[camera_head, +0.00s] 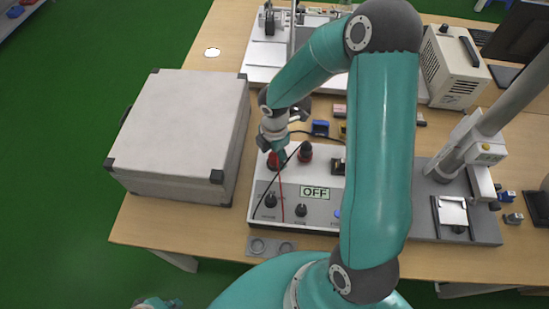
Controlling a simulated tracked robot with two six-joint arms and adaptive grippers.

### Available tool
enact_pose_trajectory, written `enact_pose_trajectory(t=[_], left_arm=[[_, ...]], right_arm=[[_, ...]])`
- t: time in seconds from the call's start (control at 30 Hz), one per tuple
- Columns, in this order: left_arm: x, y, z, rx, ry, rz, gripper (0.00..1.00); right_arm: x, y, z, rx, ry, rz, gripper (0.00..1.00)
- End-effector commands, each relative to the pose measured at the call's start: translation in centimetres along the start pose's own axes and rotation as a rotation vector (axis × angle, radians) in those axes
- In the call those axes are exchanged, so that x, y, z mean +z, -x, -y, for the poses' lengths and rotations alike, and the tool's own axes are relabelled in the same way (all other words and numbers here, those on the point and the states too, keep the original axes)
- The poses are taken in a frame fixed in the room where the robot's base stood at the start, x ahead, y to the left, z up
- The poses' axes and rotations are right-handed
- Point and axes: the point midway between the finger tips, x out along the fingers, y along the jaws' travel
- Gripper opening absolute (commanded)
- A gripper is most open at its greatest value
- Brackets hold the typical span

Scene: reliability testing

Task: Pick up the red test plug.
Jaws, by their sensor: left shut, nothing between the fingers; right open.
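The red test plug (273,163) stands upright at the upper left of the control box (321,212), which has a light grey top and an "OFF" display. A thin red wire runs down across the panel near it. My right gripper (279,153) is open, pointing down right at the plug. Its fingers partly hide the plug, and I cannot tell whether they touch it. My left gripper (160,303) is shut and empty at the bottom edge, far from the plug and partly cut off.
A dark red and black terminal (305,152) stands just right of the plug. A large grey case (180,130) is close on the left. My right arm covers the box's right side. A test stand (455,200) is further right. Small blocks (320,128) lie behind the box.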

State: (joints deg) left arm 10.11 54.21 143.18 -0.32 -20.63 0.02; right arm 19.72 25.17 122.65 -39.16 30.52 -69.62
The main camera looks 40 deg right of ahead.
Motion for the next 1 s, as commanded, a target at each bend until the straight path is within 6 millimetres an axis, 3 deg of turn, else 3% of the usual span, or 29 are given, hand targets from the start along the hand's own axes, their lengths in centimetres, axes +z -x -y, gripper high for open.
enact_pose_trajectory(t=[0.1,0.33,0.73,1.0], left_arm=[[0.01,-0.08,0.02,0.000,0.000,0.000,0.00],[0.02,-0.09,0.03,0.000,0.000,0.001,0.00],[0.02,-0.08,0.03,0.000,0.000,0.001,0.00],[0.01,-0.07,0.02,0.000,0.000,0.000,0.00]], right_arm=[[-0.01,-1.08,0.06,-0.002,0.000,-0.001,0.65],[-0.01,-1.20,0.02,0.001,0.001,0.000,0.65],[-0.01,-1.16,0.01,0.001,0.001,0.000,0.00],[-0.01,-1.07,-0.01,0.001,0.001,0.000,0.00]])
